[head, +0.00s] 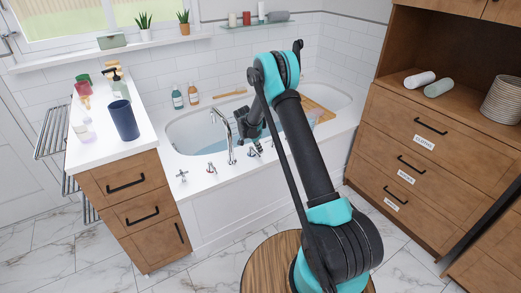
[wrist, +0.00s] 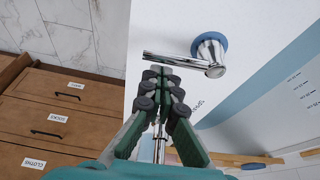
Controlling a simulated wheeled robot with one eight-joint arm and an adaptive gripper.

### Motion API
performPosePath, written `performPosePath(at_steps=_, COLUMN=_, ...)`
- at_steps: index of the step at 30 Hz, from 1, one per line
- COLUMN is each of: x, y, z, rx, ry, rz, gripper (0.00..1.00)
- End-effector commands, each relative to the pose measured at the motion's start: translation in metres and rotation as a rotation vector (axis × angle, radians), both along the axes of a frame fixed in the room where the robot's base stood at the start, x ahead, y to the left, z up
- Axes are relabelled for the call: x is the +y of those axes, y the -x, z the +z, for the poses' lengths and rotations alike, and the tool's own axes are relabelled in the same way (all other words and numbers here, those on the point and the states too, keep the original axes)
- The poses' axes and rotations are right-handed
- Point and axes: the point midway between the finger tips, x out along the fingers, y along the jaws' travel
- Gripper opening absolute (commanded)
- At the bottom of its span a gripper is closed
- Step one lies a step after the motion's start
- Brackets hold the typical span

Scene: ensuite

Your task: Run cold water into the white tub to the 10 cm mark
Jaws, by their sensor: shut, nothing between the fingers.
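The white tub (head: 335,94) stands against the tiled wall, with bluish water (head: 201,147) visible in it. A tall curved chrome spout (head: 229,140) stands on its front rim; I see no clear stream from it. In the wrist view a chrome lever tap (wrist: 208,57) with a blue ring at its base sits on the white rim, beside a small unreadable label (wrist: 198,105). My gripper (wrist: 160,72) is shut and empty, its tips close beside the lever's arm; I cannot tell if they touch. Small level marks (wrist: 300,82) show at the right, too small to read.
Chrome cross handles (head: 182,176) and other fittings line the front rim. Bottles (head: 178,98) stand on the back rim and a wooden board (head: 318,108) lies at the right end. A counter with a blue cup (head: 124,121) is left; labelled drawers (head: 416,140) are right.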

Motion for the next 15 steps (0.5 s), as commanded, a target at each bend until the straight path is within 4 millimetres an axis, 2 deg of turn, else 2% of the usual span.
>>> performPosePath(at_steps=7, x=0.011, y=0.006, z=-0.001, rx=0.0, ry=-0.001, rz=0.001, gripper=0.0)
performPosePath(at_steps=15, x=0.013, y=0.007, z=-0.002, rx=0.003, ry=-0.004, rz=0.003, gripper=0.0)
